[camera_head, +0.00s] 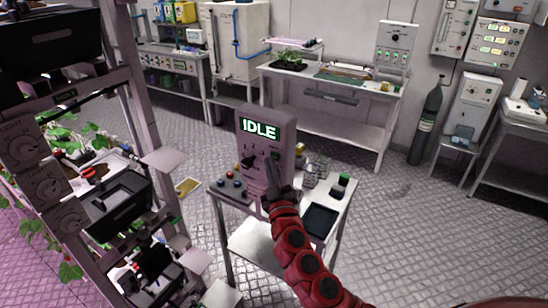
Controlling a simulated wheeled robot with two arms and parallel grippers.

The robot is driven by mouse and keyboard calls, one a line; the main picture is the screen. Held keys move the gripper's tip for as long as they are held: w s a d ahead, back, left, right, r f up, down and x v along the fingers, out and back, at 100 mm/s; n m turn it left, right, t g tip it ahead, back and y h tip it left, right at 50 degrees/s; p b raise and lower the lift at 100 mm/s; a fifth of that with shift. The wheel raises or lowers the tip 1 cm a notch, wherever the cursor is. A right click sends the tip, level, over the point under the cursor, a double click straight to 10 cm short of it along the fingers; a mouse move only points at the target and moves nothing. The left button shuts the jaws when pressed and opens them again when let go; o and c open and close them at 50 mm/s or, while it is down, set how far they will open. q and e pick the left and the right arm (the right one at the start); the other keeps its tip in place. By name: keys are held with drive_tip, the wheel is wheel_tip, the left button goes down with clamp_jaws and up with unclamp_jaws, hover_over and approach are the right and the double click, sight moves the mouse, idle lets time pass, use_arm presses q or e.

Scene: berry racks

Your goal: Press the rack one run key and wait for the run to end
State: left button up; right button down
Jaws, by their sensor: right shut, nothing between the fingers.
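A grey control box (253,143) stands on a small metal cart in the middle of the view. Its lit display (259,130) reads IDLE. A dark knob (248,161) shows on its face below the display. My red right arm comes up from the bottom, and my dark right gripper (273,163) is shut and empty in front of the lower right of the box's face. The gripper hides part of that face. I cannot make out the run key or tell whether the fingertips touch the panel. My left gripper is not in view.
A plant rack (128,58) with dials, trays and green plants stands close on the left. The cart (236,232) also holds a dark tablet (320,222) and small items. A workbench (335,136) and a dark gas cylinder (427,122) stand behind. Floor is clear at the right.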

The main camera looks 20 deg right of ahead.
drive_tip(key=shift+w+d, duration=0.25)
drive_tip(key=shift+d, duration=0.05)
idle(0.6)
drive_tip(key=shift+s+a+b, duration=0.35)
drive_tip(key=shift+s+a, duration=0.2)
drive_tip(key=shift+a, duration=0.15)
drive_tip(key=shift+s+a+b, duration=0.35)
drive_tip(key=shift+s+a, duration=0.4)
drive_tip(key=shift+a, duration=0.25)
drive_tip(key=shift+s+a+b, duration=0.3)
drive_tip(key=shift+s+a, duration=0.45)
drive_tip(key=shift+a, duration=0.2)
